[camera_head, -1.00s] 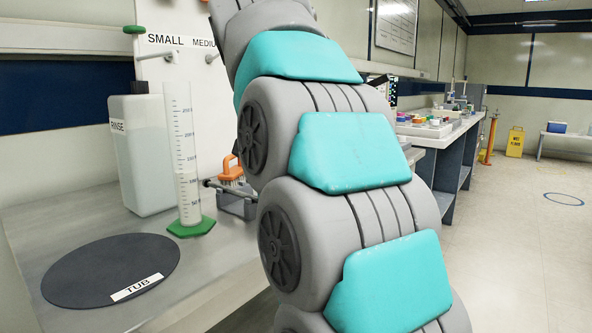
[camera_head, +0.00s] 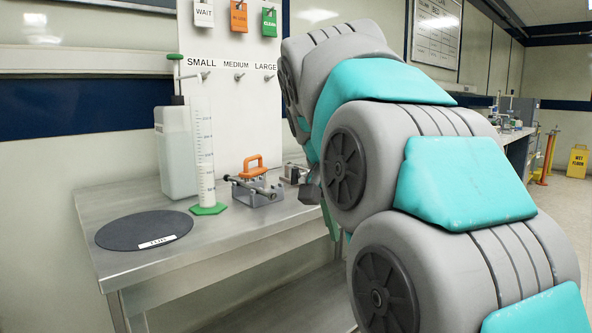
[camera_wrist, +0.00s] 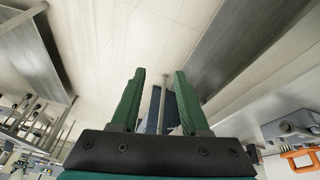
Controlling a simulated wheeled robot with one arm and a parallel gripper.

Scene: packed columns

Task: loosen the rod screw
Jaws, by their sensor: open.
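I cannot make out for certain which part is the rod screw. In the wrist view, a grey metal fixture (camera_wrist: 290,126) and an orange handle (camera_wrist: 303,160) show at the lower right edge. My gripper (camera_wrist: 159,76) has two green fingers, spread apart with nothing held between them. The fixture lies off to the right of the fingers, not between them. In the head view my arm hides most of my gripper and the bench's right end.
A green-based measuring cylinder (camera_head: 205,165) and a rinse bottle (camera_head: 176,150) stand left of the holder. A dark round mat (camera_head: 140,230) lies at the bench's left. A white board (camera_head: 225,100) with pegs and hanging tags stands behind. The front of the bench (camera_head: 235,228) is clear.

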